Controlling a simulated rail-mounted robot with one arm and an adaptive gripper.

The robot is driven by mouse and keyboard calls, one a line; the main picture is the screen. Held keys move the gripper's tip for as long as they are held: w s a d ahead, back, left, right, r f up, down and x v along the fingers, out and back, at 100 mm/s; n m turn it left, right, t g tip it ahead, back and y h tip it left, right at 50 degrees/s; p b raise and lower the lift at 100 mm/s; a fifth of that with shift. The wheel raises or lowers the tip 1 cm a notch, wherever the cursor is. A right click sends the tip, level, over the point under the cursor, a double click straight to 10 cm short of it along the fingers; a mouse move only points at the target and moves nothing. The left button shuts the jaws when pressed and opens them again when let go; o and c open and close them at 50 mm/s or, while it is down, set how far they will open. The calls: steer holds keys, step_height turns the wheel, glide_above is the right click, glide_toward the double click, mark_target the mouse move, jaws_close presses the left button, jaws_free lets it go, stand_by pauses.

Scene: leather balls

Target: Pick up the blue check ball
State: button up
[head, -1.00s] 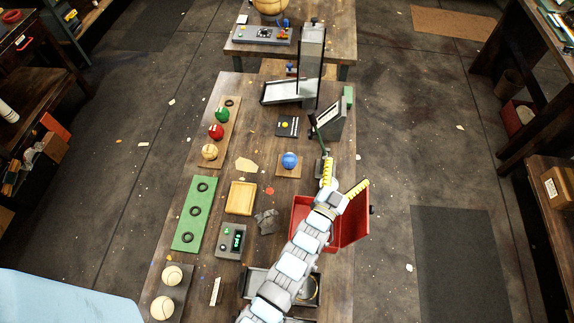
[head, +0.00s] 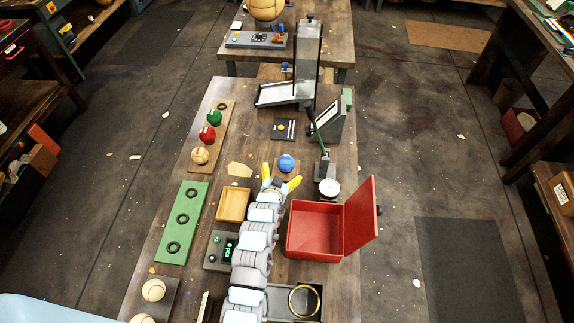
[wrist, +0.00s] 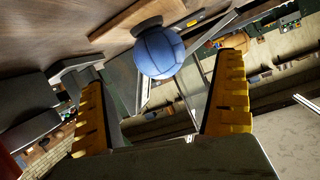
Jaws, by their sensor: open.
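My gripper (head: 281,180) has yellow fingers spread open and lies just in front of the ball in the head view. In the wrist view the ball (wrist: 159,52) shows above and between the two open yellow fingers (wrist: 165,100), beyond their tips and not held. The ball's dark round seat shows against the wooden surface there.
An open red box (head: 316,228) is right of my arm. A gauge stand (head: 328,187) stands right of the ball. A yellow tray (head: 233,205) is to the left. A board with green, red and tan balls (head: 208,134) lies farther left.

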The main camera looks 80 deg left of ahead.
mark_target(286, 163)
steer(key=shift+x, duration=0.8)
steer(key=shift+x, duration=2.6)
steer(key=c, duration=1.3)
